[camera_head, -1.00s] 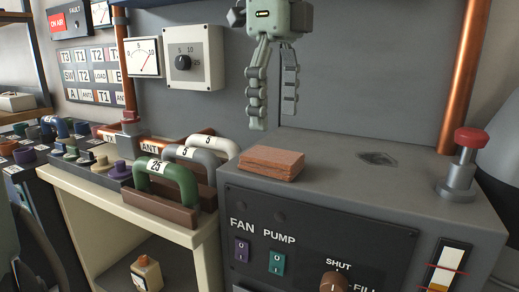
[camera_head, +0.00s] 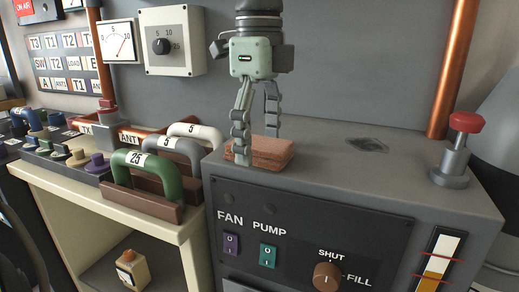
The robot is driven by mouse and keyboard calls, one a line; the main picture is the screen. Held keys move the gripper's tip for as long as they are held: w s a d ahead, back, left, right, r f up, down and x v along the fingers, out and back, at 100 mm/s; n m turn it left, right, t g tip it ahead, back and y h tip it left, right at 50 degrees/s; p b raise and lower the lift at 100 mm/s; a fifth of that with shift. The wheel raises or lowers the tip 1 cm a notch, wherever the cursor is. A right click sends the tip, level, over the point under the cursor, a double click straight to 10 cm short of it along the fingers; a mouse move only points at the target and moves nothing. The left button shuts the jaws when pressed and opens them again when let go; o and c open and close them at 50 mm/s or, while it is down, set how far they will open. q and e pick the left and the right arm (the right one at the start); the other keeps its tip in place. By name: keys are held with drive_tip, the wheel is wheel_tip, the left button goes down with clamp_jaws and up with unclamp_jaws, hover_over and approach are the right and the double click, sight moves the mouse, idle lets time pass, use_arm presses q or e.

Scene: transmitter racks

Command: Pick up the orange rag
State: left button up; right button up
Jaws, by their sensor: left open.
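The orange rag (camera_head: 270,152) lies folded in a flat stack on top of the grey cabinet (camera_head: 330,175), near its left back part. My left gripper (camera_head: 257,149) points down at the rag with its fingers open. One finger is in front of the rag's left end and hides part of it; the other finger reaches down behind the rag. I cannot tell whether either finger touches the rag. My right gripper is not in view.
A red-capped post (camera_head: 455,150) and a copper pipe (camera_head: 451,70) stand at the cabinet's right. A dark mesh patch (camera_head: 367,145) lies on its top. Handled plugs, including a green one (camera_head: 150,172) marked 25, stand on the shelf at left. A grey panel rises behind.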

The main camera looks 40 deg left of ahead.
sight(260, 142)
use_arm(q)
drive_tip(key=shift+c, duration=1)
drive_tip(key=c, duration=0.9)
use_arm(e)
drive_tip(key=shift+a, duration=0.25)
use_arm(q)
drive_tip(key=shift+r, duration=0.1)
wheel_tip(260, 142, up, 4)
drive_tip(key=shift+f, duration=0.1)
drive_tip(key=s+a+r, duration=0.6)
drive_tip(key=s+r, duration=0.1)
drive_tip(key=s, duration=0.2)
drive_tip(key=shift+s+a+b, duration=0.2)
drive_tip(key=shift+s+b, duration=0.15)
drive_tip(key=shift+s, duration=0.05)
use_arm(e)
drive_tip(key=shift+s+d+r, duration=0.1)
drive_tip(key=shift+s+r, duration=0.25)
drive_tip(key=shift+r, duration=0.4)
